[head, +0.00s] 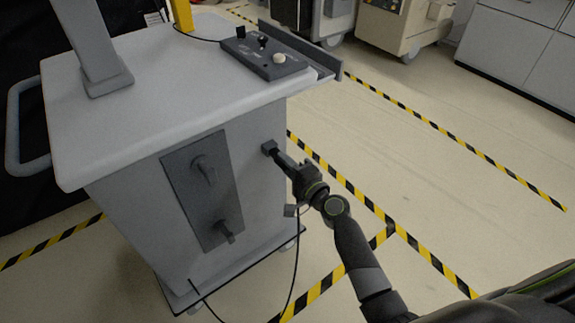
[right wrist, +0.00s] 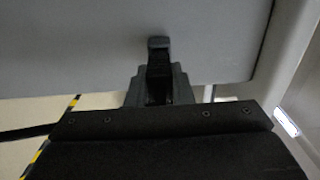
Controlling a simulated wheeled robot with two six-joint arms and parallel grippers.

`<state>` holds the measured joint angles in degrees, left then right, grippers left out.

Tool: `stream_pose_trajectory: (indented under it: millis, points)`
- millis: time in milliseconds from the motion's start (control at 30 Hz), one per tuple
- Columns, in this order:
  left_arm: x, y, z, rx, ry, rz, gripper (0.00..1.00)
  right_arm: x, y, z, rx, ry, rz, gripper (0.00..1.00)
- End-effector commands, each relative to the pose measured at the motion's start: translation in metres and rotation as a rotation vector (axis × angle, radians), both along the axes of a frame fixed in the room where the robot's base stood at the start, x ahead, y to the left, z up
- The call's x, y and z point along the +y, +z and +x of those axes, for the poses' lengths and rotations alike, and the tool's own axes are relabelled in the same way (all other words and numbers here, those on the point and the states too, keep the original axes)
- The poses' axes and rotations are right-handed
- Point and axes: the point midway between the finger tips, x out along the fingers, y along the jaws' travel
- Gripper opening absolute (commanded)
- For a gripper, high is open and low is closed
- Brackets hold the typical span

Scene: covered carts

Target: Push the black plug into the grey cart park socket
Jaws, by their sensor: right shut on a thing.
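The grey cart (head: 120,235) stands at left in the head view. A small dark grey block, the park socket (head: 269,147), sits on its right-hand side face, near the corner. My right gripper (head: 284,161) is shut on the black plug (right wrist: 158,68) and points at this socket. In the right wrist view the plug lies between the fingers, and its front end meets the socket block (right wrist: 158,42) on the grey wall. I cannot tell how deep the plug sits. In the head view the gripper mostly hides the plug. My left gripper is out of view.
A black cable (head: 296,262) hangs below the right gripper and loops to the cart's foot. A dark panel (head: 180,200) with two hooks is on the cart's front face. A control box (head: 262,62) lies on top.

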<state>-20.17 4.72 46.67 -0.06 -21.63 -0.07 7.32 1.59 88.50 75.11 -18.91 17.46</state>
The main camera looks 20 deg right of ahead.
Motion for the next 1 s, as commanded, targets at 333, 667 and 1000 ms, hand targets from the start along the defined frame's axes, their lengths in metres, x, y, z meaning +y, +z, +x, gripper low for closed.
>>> stream_pose_trajectory:
  millis: [333,667,1000]
  points:
    - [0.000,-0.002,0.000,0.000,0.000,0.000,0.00,0.003,0.000,0.008,-0.001,0.000,0.001,0.00]
    - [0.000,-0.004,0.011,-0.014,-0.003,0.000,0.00,0.006,0.000,0.016,-0.001,0.000,0.000,0.00]
    - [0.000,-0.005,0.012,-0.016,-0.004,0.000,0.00,0.008,0.000,0.022,-0.001,0.000,0.000,0.29]
